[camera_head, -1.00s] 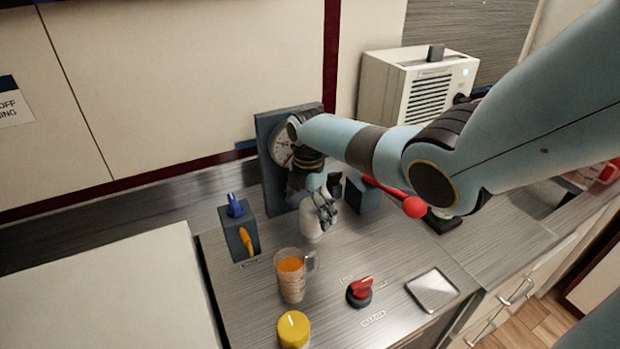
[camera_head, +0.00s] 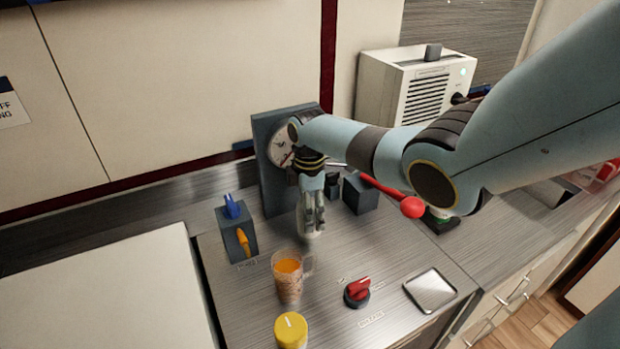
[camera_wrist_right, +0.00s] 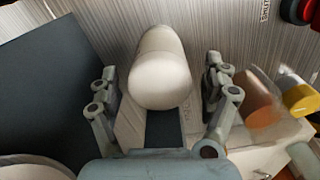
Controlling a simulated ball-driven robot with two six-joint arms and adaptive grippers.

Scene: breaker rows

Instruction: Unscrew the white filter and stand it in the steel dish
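The white filter (camera_wrist_right: 160,75) is a smooth white cylinder with a rounded end, seen close up in the right wrist view. It lies between the two fingers of my right gripper (camera_wrist_right: 162,95), with a gap on each side, so the gripper is open around it. In the head view my right gripper (camera_head: 313,215) points down in front of the dark gauge panel, and its fingers hide most of the filter. The steel dish (camera_head: 432,290), a shallow square tray, lies empty at the right front of the counter. My left gripper is not in view.
A measuring cup with orange liquid (camera_head: 288,283) stands in front of the gripper, near a yellow-capped thing (camera_head: 291,330). A red knob (camera_head: 358,291) sits left of the dish. A red-balled lever (camera_head: 411,207) sticks out under my right arm. A switch box (camera_head: 236,236) stands left.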

